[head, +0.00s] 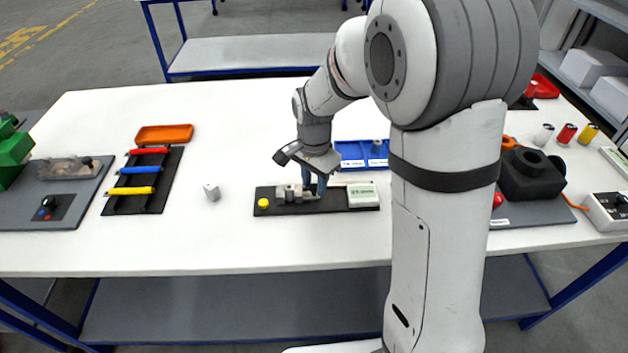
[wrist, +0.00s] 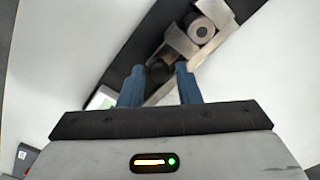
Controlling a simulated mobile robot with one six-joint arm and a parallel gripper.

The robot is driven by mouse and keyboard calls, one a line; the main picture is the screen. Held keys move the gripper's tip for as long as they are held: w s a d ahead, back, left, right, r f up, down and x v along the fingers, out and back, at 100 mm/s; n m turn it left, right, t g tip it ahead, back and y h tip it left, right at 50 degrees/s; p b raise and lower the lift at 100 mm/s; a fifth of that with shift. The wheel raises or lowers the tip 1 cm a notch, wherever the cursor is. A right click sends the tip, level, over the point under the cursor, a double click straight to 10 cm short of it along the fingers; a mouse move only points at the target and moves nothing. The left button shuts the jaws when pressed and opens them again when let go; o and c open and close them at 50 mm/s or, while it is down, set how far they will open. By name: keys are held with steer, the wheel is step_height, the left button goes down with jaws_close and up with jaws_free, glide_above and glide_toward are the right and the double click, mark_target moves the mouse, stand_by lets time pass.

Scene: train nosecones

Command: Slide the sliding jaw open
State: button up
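A small grey metal vise (head: 290,193) with jaws sits on a dark base plate (head: 332,205) in the middle of the table. In the wrist view its metal blocks (wrist: 182,42) show, one carrying a round part (wrist: 201,30). My gripper (head: 309,187) points down over the right part of the vise. In the wrist view my gripper (wrist: 160,69) has its two blue fingers apart, with a dark round knob (wrist: 159,71) showing between their tips. I cannot tell whether the fingers touch it. The sliding jaw is partly hidden by the fingers.
On the plate are a yellow button (head: 263,204) at left and a white-green box (head: 362,195) at right. A small grey block (head: 211,192) stands to the left. A blue tray (head: 352,154) lies behind. The table front is clear.

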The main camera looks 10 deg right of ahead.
steer(key=shift+c, duration=0.5)
jaws_close()
